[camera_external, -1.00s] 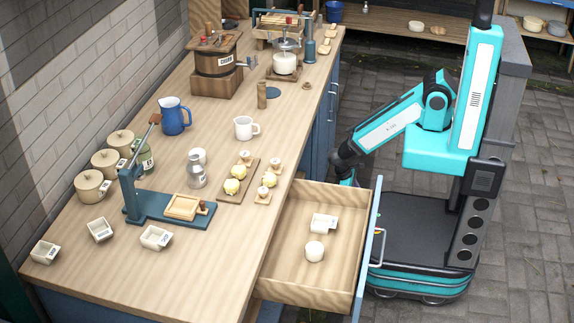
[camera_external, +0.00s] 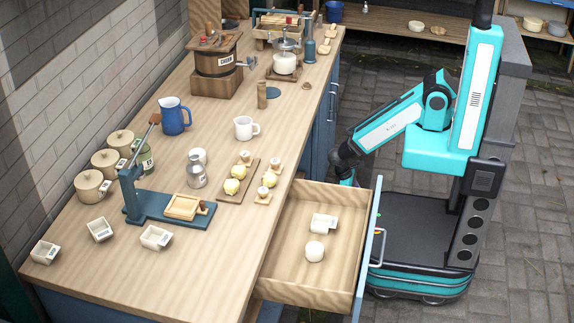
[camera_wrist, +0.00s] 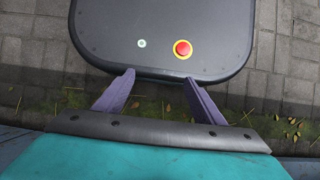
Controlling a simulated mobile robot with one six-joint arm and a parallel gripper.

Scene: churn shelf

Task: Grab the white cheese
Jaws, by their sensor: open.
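A small white round block (camera_external: 314,251), which looks like the white cheese, sits in the open wooden drawer (camera_external: 280,262). A white labelled dish (camera_external: 323,222) lies just behind it in the same drawer. My gripper shows in the wrist view (camera_wrist: 159,77) with its two purple fingers spread and nothing between them.
The drawer's blue front (camera_external: 368,245) stands between the white block and my base. The wooden counter (camera_external: 105,280) holds a blue press (camera_external: 165,207), several small dishes, jugs and a churn (camera_external: 216,60). Several pale rounds, one whitish (camera_external: 416,26), sit on the back shelves. Paving on the right is clear.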

